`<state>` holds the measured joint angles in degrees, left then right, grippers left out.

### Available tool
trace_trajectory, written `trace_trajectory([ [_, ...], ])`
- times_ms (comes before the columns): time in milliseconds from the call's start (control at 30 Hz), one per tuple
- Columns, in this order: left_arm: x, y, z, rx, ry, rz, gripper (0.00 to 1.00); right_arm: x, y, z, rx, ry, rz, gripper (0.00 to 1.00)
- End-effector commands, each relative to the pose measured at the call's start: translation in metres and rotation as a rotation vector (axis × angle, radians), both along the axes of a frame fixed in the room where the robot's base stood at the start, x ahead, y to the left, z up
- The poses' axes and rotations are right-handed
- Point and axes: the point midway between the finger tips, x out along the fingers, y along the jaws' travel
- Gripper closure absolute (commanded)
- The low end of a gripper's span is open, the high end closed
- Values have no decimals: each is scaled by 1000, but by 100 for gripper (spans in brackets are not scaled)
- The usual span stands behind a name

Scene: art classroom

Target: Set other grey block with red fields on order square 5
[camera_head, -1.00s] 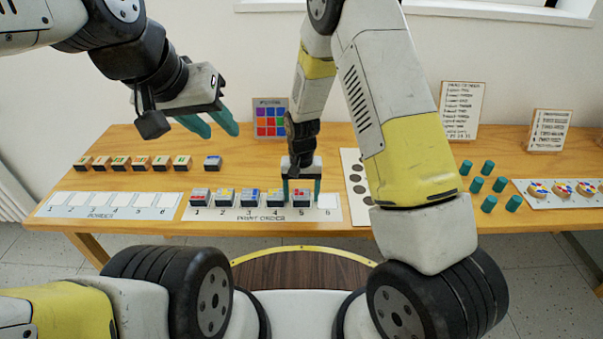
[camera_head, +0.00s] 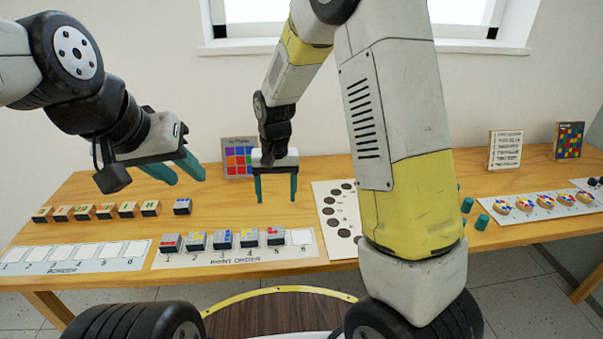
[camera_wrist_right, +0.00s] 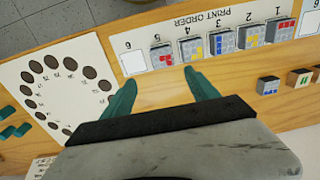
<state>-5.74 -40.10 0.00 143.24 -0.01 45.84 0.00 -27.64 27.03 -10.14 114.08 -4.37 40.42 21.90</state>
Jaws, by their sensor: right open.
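A grey block with red fields (camera_head: 275,236) stands on square 5 of the print order strip (camera_head: 225,262); it also shows in the right wrist view (camera_wrist_right: 161,56). Another grey block with red fields (camera_head: 170,243) stands on square 1. Grey blocks with yellow or blue fields stand on squares 2, 3 and 4. Square 6 (camera_head: 300,237) is bare. My right gripper (camera_head: 277,200) is open and empty above the table behind square 5, apart from the block there. My left gripper (camera_head: 186,174) is open and empty in the air at the left.
A single block with a blue face (camera_head: 182,206) and a row of wooden-sided blocks (camera_head: 108,211) stand behind the strips. The border strip (camera_head: 75,256) is bare. A white sheet with dark dots (camera_head: 328,199) lies right of the print order strip. Teal cylinders (camera_head: 482,221) stand further right.

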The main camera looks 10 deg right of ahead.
Motion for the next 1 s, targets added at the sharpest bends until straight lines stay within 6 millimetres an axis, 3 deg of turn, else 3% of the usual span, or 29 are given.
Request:
trace_trajectory([
  [200,0,0,0,0,0,0,64,-30,-43,91,104,-120,-4,32],
  [400,0,0,0,0,0,0,64,-81,-83,156,164,-255,9,32],
  [500,0,0,0,0,0,0,64,-111,-101,179,176,-327,20,32],
  [733,0,0,0,0,0,0,64,-169,-126,205,167,-470,38,32],
  [1000,0,0,0,0,0,0,64,-192,-132,209,151,-525,50,32],
])
